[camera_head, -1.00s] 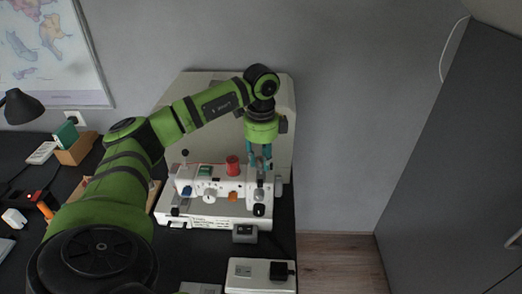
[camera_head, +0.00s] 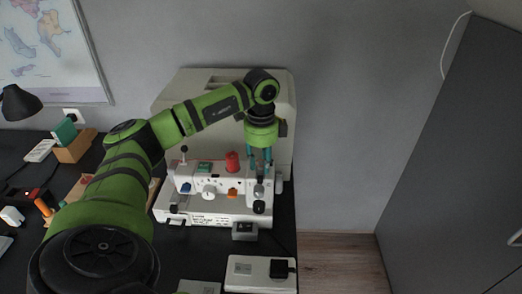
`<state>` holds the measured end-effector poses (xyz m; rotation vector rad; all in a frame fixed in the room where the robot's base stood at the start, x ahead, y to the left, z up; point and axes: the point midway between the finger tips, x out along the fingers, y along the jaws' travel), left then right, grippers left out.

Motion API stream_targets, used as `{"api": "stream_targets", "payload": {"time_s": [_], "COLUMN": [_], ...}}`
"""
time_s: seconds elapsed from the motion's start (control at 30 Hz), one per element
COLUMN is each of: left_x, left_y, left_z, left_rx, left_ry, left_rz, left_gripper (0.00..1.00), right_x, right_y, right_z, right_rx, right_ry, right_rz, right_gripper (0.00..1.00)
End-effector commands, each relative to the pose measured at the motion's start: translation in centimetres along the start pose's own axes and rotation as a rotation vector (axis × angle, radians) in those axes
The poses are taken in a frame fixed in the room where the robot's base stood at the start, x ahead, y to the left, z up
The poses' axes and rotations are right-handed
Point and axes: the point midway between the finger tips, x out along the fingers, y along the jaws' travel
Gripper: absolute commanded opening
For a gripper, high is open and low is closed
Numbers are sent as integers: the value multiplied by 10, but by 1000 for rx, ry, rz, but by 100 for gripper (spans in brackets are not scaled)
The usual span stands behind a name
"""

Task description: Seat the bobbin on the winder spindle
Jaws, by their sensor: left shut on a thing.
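The bobbin is between the fingertips, too small and covered to make out. The winder spindle is hidden by the fingers, so I cannot tell whether the bobbin touches it. My right gripper is out of view.
A large pale case (camera_head: 220,79) stands close behind the machine. A small grey box (camera_head: 244,231) and a white pedal-like unit (camera_head: 250,275) lie in front. The desk ends just right of the machine. My left arm covers much of the desk's left part.

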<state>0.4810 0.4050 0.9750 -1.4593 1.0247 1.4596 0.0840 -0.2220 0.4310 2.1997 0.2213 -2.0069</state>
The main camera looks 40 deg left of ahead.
Motion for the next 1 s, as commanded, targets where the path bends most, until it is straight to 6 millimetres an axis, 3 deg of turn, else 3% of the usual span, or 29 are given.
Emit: {"api": "stream_targets", "payload": {"time_s": [0.07, 0.1, 0.17, 0.5, 0.63, 1.0], "left_x": [3, 3, 2, 1, -9, -88], "left_y": [0, 0, 0, 0, -1, -1], "left_z": [0, 0, 0, 0, 0, -1], "left_rx": [0, 0, 0, 0, 0, 0], "left_ry": [0, 0, 0, 0, 1, 3], "left_rz": [0, 0, 0, -1, -3, -6], "left_gripper": [14, 34, 58, 58, 58, 58], "right_x": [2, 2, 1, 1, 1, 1], "right_y": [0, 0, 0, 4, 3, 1], "right_z": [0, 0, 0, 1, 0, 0], "right_rx": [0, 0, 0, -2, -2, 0], "right_ry": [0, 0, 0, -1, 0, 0], "right_rz": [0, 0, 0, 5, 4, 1], "right_gripper": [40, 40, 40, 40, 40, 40]}}
